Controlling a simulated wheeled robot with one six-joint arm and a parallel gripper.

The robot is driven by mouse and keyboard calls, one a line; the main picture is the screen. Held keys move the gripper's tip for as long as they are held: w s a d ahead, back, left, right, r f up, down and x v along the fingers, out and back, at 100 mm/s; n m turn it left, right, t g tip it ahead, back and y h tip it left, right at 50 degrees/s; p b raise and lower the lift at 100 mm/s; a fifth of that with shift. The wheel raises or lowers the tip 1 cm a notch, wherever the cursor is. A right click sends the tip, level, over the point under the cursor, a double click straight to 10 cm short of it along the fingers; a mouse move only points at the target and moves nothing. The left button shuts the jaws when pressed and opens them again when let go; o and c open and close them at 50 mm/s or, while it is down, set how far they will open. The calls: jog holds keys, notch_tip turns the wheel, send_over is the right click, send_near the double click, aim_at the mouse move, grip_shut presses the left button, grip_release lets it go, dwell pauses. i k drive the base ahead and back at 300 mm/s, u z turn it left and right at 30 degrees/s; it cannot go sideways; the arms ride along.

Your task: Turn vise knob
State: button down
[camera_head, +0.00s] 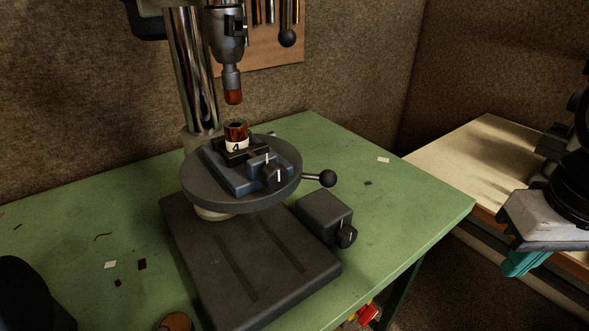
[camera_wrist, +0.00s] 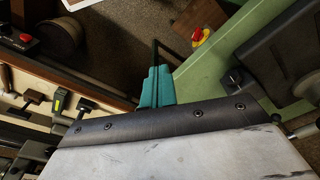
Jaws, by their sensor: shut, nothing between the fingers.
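The vise (camera_head: 232,170) sits on the round table of a drill press in the head view. Its dark knob (camera_head: 274,176), with a pale line on its face, sticks out at the vise's front right. A small amber and white cylinder (camera_head: 237,145) stands between the vise jaws. My gripper (camera_head: 514,270) is far to the right, apart from the vise and beyond the green bench's right edge. In the wrist view its teal fingers (camera_wrist: 155,82) are closed together and empty, pointing over the floor. I cannot make out the vise in the wrist view.
The drill chuck with a red tip (camera_head: 233,92) hangs above the vise. A ball-ended lever (camera_head: 326,178) juts right of the round table. A dark box with another knob (camera_head: 346,236) stands on the green bench (camera_head: 400,207). A red-yellow switch (camera_head: 362,315) is at the bench front.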

aim_at(274, 175)
jog(key=u, duration=0.05)
jog(key=k, duration=0.9)
jog(key=z, duration=0.4)
